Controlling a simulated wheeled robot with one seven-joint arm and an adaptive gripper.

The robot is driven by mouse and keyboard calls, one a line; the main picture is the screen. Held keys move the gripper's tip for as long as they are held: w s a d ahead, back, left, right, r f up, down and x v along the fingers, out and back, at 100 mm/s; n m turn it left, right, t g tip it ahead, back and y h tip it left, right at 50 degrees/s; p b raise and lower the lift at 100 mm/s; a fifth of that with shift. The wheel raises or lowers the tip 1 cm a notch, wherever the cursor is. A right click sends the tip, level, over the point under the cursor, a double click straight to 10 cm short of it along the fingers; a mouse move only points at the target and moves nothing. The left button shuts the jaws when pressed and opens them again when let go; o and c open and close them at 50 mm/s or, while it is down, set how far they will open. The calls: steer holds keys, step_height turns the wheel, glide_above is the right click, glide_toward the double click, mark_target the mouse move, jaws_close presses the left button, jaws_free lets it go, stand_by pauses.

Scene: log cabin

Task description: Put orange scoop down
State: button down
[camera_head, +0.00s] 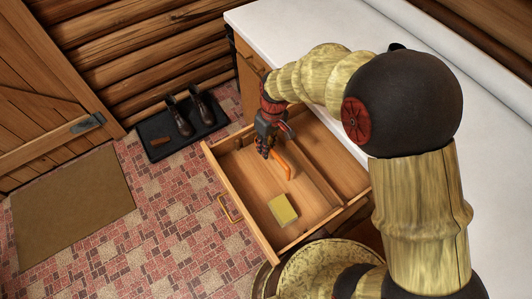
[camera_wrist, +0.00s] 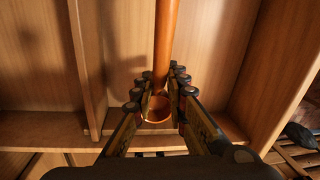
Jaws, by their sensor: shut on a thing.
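The orange scoop (camera_head: 283,166) is in my gripper (camera_head: 266,150), at the far end of the open wooden drawer (camera_head: 236,208). In the wrist view my gripper (camera_wrist: 159,82) is shut on the scoop (camera_wrist: 166,40). Its long handle runs up and away past the fingertips, and its round cup lies between the fingers, partly covered by them. The scoop shows over the drawer's floor. I cannot tell whether it touches the floor.
A yellow block (camera_head: 283,210) lies on the drawer floor nearer to me. A lengthwise divider (camera_head: 313,173) splits the drawer. The white counter (camera_head: 300,32) stands beside it. Boots (camera_head: 179,117) stand on a black tray by the log wall.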

steer(key=shift+w+a+f+b, duration=0.15)
steer(key=shift+f+b, duration=0.1)
steer(key=shift+f, duration=0.4)
steer(key=shift+w+f+b, duration=0.1)
steer(key=shift+f+b, duration=0.15)
steer(key=shift+f, duration=0.45)
steer(key=shift+w+a+f+b, duration=0.15)
steer(key=shift+f+b, duration=0.1)
steer(key=shift+f, duration=0.4)
steer(key=shift+d, duration=0.1)
steer(key=shift+f, duration=0.15)
steer(key=c, duration=1.7)
jaws_free()
steer(key=shift+c, duration=0.2)
